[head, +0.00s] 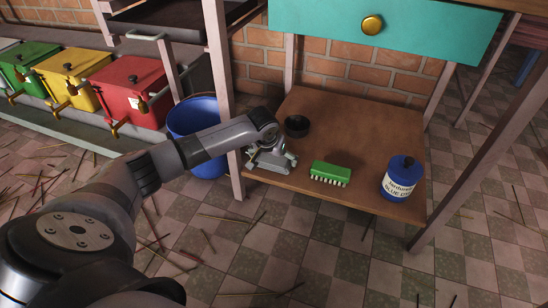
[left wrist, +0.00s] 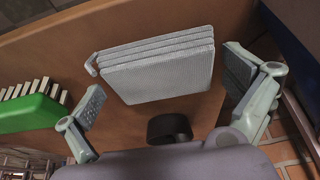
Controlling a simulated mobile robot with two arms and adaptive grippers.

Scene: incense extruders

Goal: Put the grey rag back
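The grey rag (left wrist: 158,68), folded in several layers, lies on the brown low shelf (head: 350,135). In the head view a part of the grey rag (head: 268,167) shows at the shelf's left front edge, under my left gripper (head: 271,157). In the left wrist view my left gripper (left wrist: 167,72) is open, with one finger on each side of the rag and gaps between them. The rag is not gripped. My right gripper is not in view.
On the shelf are a small black bowl (head: 297,125), a green brush (head: 330,173) and a blue labelled jar (head: 402,178). A shelf leg (head: 226,110) and a blue bucket (head: 197,125) stand left of my gripper. A teal drawer (head: 385,30) hangs above.

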